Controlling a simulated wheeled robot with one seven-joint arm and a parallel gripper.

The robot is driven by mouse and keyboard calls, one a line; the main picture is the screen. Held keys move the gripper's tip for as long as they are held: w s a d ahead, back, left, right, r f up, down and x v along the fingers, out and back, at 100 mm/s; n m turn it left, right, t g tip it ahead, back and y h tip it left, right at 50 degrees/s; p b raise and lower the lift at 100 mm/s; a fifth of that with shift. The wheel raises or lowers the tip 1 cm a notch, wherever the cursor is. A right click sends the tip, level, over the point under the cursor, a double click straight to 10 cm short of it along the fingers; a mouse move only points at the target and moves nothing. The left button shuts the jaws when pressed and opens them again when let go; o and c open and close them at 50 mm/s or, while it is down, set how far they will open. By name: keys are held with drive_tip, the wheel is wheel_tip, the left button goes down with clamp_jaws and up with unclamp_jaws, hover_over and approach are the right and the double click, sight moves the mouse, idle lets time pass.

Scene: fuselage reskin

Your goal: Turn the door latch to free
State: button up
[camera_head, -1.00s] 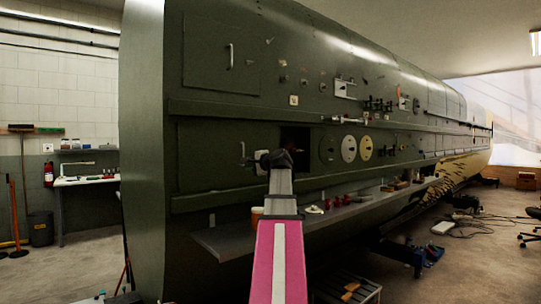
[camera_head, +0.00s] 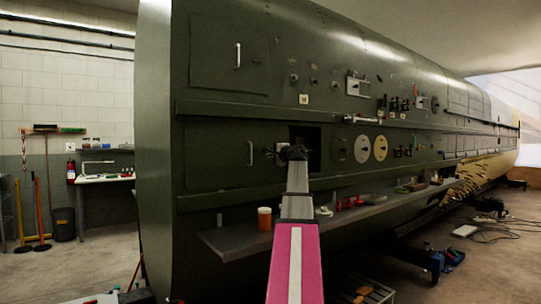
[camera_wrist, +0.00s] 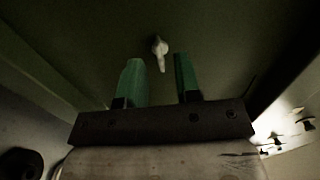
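In the wrist view, a small pale latch (camera_wrist: 160,52) with a round top and a short lever pointing down sits on the dark green panel. My gripper (camera_wrist: 159,72) has its two green fingers apart, with nothing between them. The latch lies ahead of the fingertips, roughly midway between them; contact is not visible. In the head view, my gripper (camera_head: 285,152) is at the right side of the lower door (camera_head: 215,155), between its vertical handle (camera_head: 250,153) and a dark square opening (camera_head: 312,142). My arm hides part of this area, and the latch cannot be made out there.
A grey shelf (camera_head: 225,240) runs along the fuselage below the door, holding an orange cup (camera_head: 265,218) and several small red items. Round pale dials (camera_head: 362,149) and fittings stand out to the right. The floor at left is mostly clear.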

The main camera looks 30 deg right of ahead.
drive_tip(key=shift+w+a, duration=0.1)
drive_tip(key=shift+w, duration=0.75)
clamp_jaws()
drive_tip(key=shift+n, duration=9)
